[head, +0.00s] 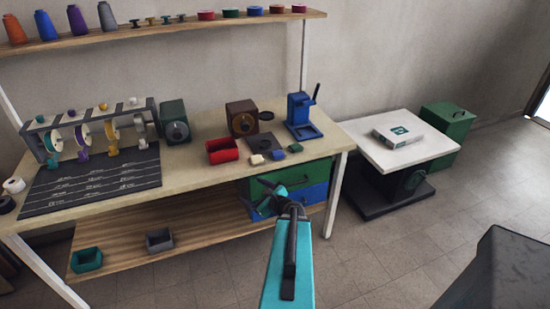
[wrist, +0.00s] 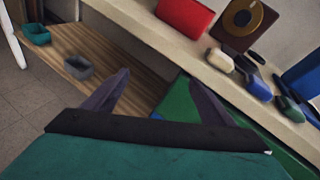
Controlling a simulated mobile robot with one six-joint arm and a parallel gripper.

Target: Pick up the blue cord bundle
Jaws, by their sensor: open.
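A small dark blue bundle (head: 277,155), which I take as the blue cord bundle, lies on the workbench (head: 215,140) near its front edge. It sits between a cream bundle (head: 257,159) and a dark greenish one (head: 295,148). In the wrist view the dark blue bundle (wrist: 252,79) is on the bench at the upper right. My gripper (head: 254,196) is open and empty, in front of the bench and below its top edge. In the wrist view its two fingers (wrist: 157,84) stand apart with only the lower shelf and drawer area behind them.
A red bin (head: 222,151), a brown box with a dial (head: 242,118) and a blue press (head: 303,117) stand around the bundles. Green and blue drawers (head: 300,178) hang under the bench. The lower shelf (head: 200,236) holds teal and grey bins. A white-topped stand (head: 400,150) is at right.

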